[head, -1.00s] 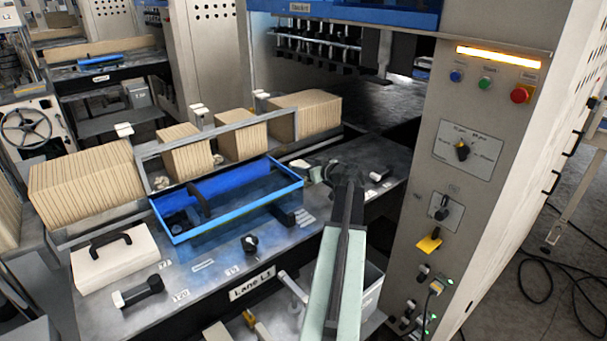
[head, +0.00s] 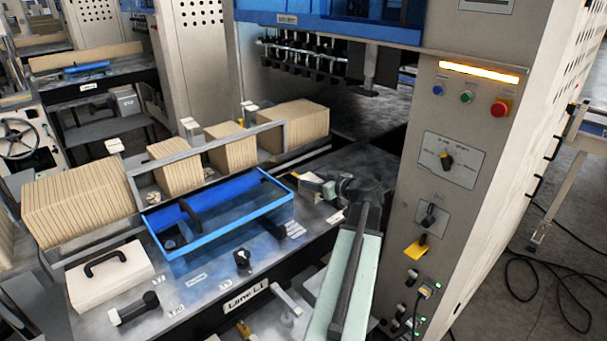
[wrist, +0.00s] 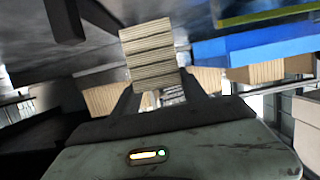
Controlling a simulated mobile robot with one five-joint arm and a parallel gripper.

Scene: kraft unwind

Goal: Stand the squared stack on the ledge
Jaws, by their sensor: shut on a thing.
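My gripper (head: 325,190) is over the grey bench, just right of the blue tray (head: 178,252). It is shut on a small pale stack (head: 311,179). In the wrist view the stack (wrist: 150,58) shows layered tan edges between the dark fingers (wrist: 160,92) and leans slightly in the picture. Part of it is hidden by the fingers. Larger tan stacks (head: 76,202) stand upright along a grey rail (head: 218,143) behind the tray. I cannot tell for sure which surface is the ledge.
A tall cabinet with a control panel (head: 450,160) stands close on the right of my arm. A cream block with a black handle (head: 108,277) and black knobs (head: 243,260) sit on the bench front. A dark machine opening (head: 350,115) lies behind.

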